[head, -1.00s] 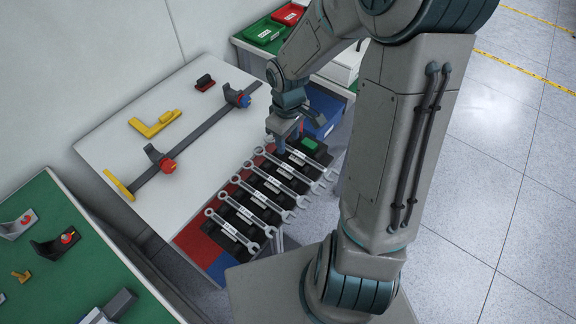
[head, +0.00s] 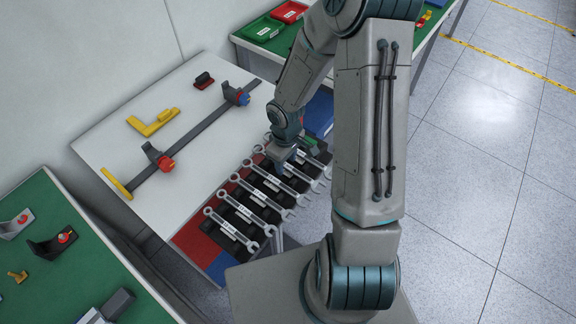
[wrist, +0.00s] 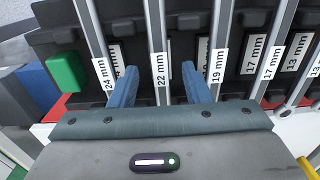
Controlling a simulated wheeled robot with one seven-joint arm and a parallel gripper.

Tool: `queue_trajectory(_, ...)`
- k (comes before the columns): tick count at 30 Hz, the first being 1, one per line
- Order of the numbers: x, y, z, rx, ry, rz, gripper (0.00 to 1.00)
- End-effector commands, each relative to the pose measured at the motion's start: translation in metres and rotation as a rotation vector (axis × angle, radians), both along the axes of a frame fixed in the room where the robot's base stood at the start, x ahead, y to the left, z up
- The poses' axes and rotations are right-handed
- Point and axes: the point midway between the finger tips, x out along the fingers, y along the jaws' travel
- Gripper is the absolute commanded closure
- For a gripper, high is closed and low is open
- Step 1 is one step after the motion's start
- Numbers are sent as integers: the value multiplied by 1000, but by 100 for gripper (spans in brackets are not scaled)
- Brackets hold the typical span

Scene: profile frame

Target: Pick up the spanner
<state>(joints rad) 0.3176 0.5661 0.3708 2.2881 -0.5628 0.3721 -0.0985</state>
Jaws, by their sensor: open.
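Several spanners lie side by side across a black rack, each with a white size label. In the wrist view the 22 mm spanner (wrist: 155,30) runs between the two blue fingers of my gripper (wrist: 158,76). The fingers are apart, one on each side of it, with a visible gap to the shaft. The 24 mm spanner (wrist: 87,32) is left of the fingers and the 19 mm spanner (wrist: 221,40) is right. In the head view my gripper (head: 281,163) is low over the far part of the row; my arm partly hides the spanners' far ends.
The black rack (wrist: 125,25) has a green block (wrist: 65,73) at its end. The white table (head: 110,140) carries a yellow angle piece (head: 152,122) and a long dark clamp (head: 200,127). A green table (head: 60,285) stands at the near left.

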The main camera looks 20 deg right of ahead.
Motion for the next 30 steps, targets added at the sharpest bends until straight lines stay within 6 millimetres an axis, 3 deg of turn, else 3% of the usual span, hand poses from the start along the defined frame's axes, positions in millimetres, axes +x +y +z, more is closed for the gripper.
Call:
queue_trajectory(5,0,0,0,0,0,0,56)
queue_trajectory(10,0,0,0,0,0,-1,100)
queue_trajectory(22,0,-1,3,0,-1,-2,100)
queue_trajectory(30,1,-1,30,-1,-5,-4,100)
